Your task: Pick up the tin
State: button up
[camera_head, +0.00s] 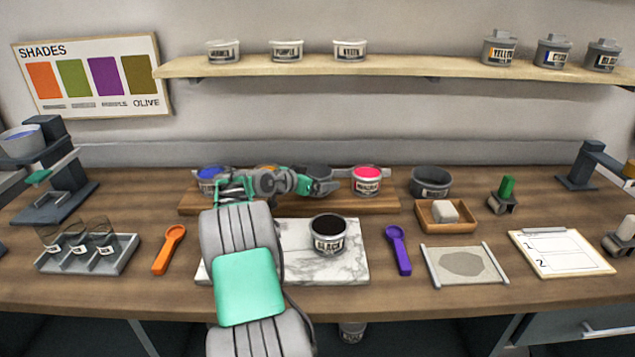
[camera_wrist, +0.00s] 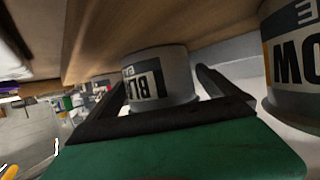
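In the wrist view, which looks upside down, a grey tin (camera_wrist: 158,78) with a white label starting "BL" stands between the two dark fingers of my gripper (camera_wrist: 165,100). The fingers are spread, with a gap showing on the right side. In the head view my gripper (camera_head: 322,185) is at the wooden board (camera_head: 355,204), in front of a dark tin (camera_head: 318,171) that it partly hides. Another tin labelled BLACK (camera_head: 328,243), with dark contents, stands upright on the marble slab (camera_head: 350,270), clear of my gripper.
A yellow-label tin (camera_wrist: 292,70) stands close beside the fingers. The board also holds a blue tin (camera_head: 212,173) and a magenta tin (camera_head: 367,184), the latter right of my gripper. A shelf (camera_head: 400,67) runs above.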

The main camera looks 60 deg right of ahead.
jog(key=c, duration=1.8)
jog(key=shift+r, duration=0.1)
jog(key=shift+c, duration=0.6)
